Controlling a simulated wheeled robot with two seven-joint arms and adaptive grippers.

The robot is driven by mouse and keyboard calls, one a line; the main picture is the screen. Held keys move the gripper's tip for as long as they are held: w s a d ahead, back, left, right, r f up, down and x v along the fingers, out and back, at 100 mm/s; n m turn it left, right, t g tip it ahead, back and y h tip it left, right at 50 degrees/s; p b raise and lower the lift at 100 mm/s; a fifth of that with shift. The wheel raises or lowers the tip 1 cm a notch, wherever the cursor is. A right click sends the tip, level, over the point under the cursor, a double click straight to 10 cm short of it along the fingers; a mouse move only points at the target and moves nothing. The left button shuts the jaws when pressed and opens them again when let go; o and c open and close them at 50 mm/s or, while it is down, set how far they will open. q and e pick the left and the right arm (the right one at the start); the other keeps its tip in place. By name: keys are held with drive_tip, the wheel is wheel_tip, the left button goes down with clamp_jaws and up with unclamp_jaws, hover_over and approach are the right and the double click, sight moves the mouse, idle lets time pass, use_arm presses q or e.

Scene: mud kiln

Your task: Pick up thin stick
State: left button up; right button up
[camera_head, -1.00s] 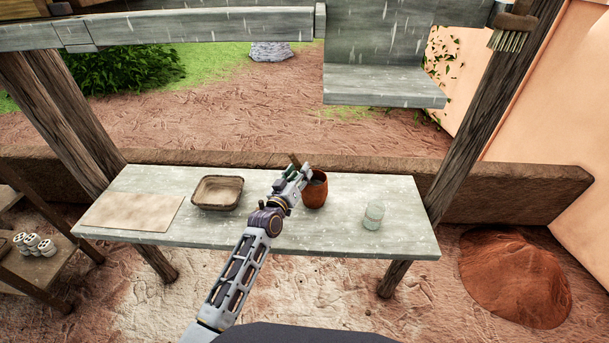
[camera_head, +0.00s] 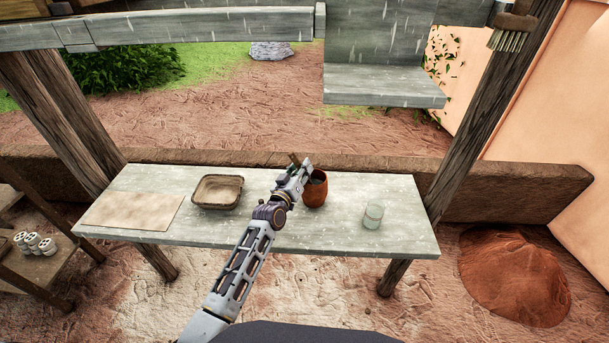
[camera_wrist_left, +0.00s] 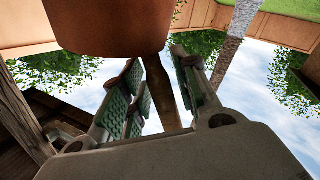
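A brown thin stick (camera_wrist_left: 160,92) shows between the finger pads of my left gripper (camera_wrist_left: 162,95) in the left wrist view. Sky shows on both sides of it, so the fingers are open around it and apart from it. The stick comes out from behind the edge of a reddish-brown clay pot (camera_wrist_left: 112,25). In the head view my left gripper (camera_head: 299,172) is at the left side of the pot (camera_head: 315,190). Only the stick's top (camera_head: 294,159) shows there; the gripper hides the rest. My right gripper is not in view.
The pot stands on a grey wooden table (camera_head: 270,240). A glass cup (camera_head: 372,217) stands to the right. A wooden post (camera_head: 480,120) rises at the table's right end.

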use_arm(q)
clamp_jaws()
drive_tip(key=shift+r, duration=0.15)
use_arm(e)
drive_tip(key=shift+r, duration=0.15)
use_arm(q)
drive_tip(key=shift+r+p, duration=2.45)
wheel_tip(320, 180, up, 13)
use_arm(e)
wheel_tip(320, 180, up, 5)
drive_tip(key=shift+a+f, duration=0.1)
use_arm(q)
drive_tip(key=shift+f, duration=0.2)
